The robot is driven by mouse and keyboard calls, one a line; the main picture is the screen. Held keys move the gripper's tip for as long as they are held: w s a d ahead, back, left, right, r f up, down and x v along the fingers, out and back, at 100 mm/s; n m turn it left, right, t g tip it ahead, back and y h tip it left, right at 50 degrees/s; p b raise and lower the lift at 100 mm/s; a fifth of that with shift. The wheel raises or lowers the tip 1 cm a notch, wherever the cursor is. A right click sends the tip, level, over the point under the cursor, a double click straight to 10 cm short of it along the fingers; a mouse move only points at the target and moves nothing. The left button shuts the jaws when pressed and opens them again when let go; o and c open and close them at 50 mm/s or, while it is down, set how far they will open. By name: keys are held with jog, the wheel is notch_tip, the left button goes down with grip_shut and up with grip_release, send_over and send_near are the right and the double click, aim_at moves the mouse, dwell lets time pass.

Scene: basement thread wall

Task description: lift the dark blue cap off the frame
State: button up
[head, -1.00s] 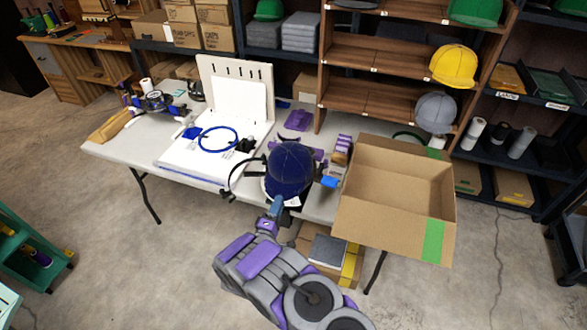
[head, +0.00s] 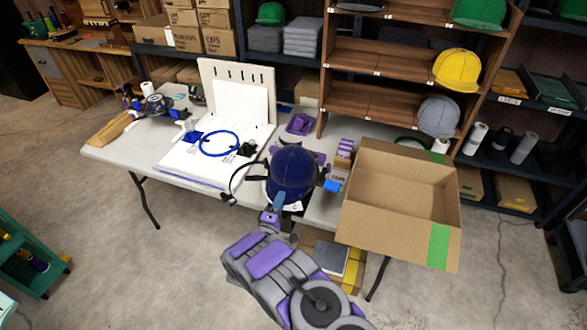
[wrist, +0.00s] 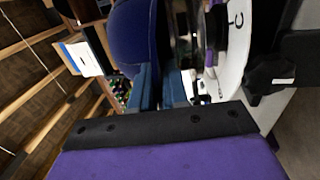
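The dark blue cap (head: 291,172) sits crown up at the front edge of the table, over a frame that it mostly hides. A white round part (head: 292,206) shows under its near edge. My gripper (head: 277,203) reaches up to the cap's near lower edge. In the wrist view the cap (wrist: 129,38) fills the upper middle, and its edge runs down to my gripper's blue fingers (wrist: 163,90). The fingers are close together and look shut on the cap's edge; the contact itself is partly hidden. I cannot tell whether the cap is clear of the frame.
An open cardboard box (head: 400,195) stands right of the cap. A white board with a blue hoop (head: 219,143) lies left on the table (head: 110,152). A wooden shelf behind holds a yellow cap (head: 456,69) and a grey cap (head: 438,115).

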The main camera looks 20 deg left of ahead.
aim_at(284, 182)
jog(key=shift+a, duration=0.45)
grip_shut()
jog(key=shift+d+r, duration=0.2)
jog(key=shift+d, duration=0.25)
jog(key=shift+d+r+p, duration=0.1)
jog(key=shift+r+p, duration=0.15)
jog(key=shift+p, duration=0.05)
jog(key=shift+s+a+r+p, duration=0.2)
jog(key=shift+r+p, duration=0.25)
jog(key=shift+r, duration=0.25)
jog(key=shift+s+a+r+p, duration=0.15)
jog(key=shift+r+p, duration=0.3)
jog(key=shift+r, duration=0.25)
jog(key=shift+s+d+r+p, duration=0.15)
jog(key=shift+r+p, duration=0.25)
jog(key=shift+r, duration=0.35)
jog(key=shift+s+r+p, duration=0.1)
jog(key=shift+r+p, duration=0.3)
jog(key=shift+r, duration=0.35)
jog(key=shift+s+r+p, duration=0.2)
jog(key=shift+r+p, duration=0.4)
jog(key=shift+r, duration=0.35)
jog(key=shift+s+r+p, duration=0.15)
jog(key=shift+r+p, duration=0.45)
jog(key=shift+r, duration=0.35)
